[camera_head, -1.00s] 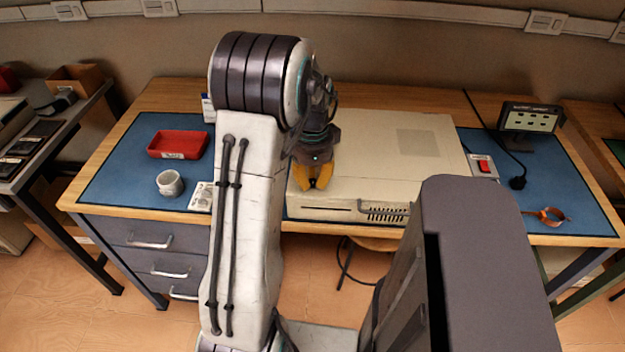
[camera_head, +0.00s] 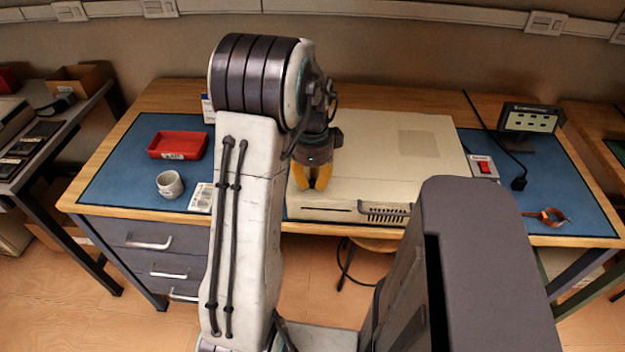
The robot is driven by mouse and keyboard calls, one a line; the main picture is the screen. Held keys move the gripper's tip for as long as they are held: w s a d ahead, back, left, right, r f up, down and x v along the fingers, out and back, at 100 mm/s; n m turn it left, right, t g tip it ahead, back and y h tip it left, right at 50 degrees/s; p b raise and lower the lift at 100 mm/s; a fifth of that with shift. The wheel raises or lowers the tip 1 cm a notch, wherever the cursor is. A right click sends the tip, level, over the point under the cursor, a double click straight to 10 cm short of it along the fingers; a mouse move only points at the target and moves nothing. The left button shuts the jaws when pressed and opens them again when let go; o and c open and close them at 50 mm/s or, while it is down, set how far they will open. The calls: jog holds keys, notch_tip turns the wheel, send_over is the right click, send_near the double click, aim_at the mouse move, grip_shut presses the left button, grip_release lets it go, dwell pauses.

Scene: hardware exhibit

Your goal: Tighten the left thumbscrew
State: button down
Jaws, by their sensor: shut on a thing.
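My gripper (camera_head: 312,186) has yellow fingers and points down over the left front part of a beige computer case (camera_head: 380,150). The case lies flat on the bench. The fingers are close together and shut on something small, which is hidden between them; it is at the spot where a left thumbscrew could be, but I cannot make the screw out. My arm covers the left edge of the case.
A red tray (camera_head: 178,145) and a white cup (camera_head: 170,184) stand on the blue mat (camera_head: 110,180) at left. A small display (camera_head: 530,120), a red switch (camera_head: 484,167) and an orange-brown strap (camera_head: 548,217) are at right. A power cable runs beside the case.

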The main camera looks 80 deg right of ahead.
aim_at(313, 181)
jog(key=c, duration=1.1)
grip_release()
jog(key=shift+c, duration=0.2)
notch_tip(313, 181, up, 12)
